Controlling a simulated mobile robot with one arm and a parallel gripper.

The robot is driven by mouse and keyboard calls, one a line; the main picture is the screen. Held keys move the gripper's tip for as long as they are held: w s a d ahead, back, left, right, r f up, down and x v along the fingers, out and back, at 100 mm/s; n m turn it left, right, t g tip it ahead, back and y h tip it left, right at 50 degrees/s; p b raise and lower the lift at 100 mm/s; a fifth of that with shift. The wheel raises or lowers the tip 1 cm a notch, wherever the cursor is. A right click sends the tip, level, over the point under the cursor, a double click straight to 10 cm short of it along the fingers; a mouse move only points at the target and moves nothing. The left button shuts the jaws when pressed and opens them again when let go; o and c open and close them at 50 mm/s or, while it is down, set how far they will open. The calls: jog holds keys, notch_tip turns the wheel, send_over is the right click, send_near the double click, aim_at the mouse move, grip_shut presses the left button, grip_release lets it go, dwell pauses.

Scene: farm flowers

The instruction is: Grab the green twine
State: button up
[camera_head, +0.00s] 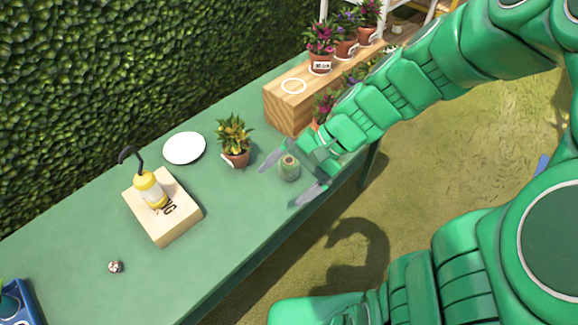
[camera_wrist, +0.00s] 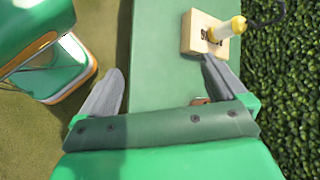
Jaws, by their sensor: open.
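The green twine (camera_head: 289,167) is a small upright spool with a tan centre, standing on the green table near its right edge. In the head view my gripper (camera_head: 284,178) is open, with one grey finger on each side of the twine. I cannot tell whether either finger touches it. In the wrist view my gripper (camera_wrist: 162,85) shows two spread fingers over the table, and the twine is not visible there, probably hidden behind the gripper's body.
A potted yellow-leaved plant (camera_head: 235,140) stands just left of the twine. A white plate (camera_head: 184,148), a wooden block (camera_head: 180,222) with a yellow bottle (camera_head: 150,190), and a small ball (camera_head: 115,267) are further left. A wooden riser (camera_head: 290,103) with flowerpots stands behind.

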jog(key=w+a+f+m+t+y, duration=0.1)
jog(key=w+a+f+m+y, duration=0.15)
jog(key=w, duration=0.35)
jog(key=m+t+y, duration=0.2)
jog(key=m+t, duration=0.3)
jog(key=m, duration=0.6)
send_over(294, 162)
jog(key=s, duration=0.5)
notch_tip(294, 162, down, 10)
jog(key=w+d+f+m, duration=0.1)
jog(key=f, duration=0.1)
jog(key=w+d+f+m+t, duration=0.1)
jog(key=f+m, duration=0.1)
jog(key=f, duration=0.1)
jog(key=d+f+m+t+h, duration=0.1)
jog(key=f+m, duration=0.1)
jog(key=f, duration=0.1)
jog(key=shift+w+d+f, duration=0.1)
jog(key=shift+w+d, duration=0.25)
jog(key=shift+w, duration=0.05)
jog(key=shift+x, duration=1.3)
jog(key=shift+w+a, duration=0.4)
jog(key=shift+a, duration=0.3)
jog(key=shift+w+a, duration=0.35)
jog(key=shift+a, duration=0.3)
jog(key=shift+x, duration=1.2)
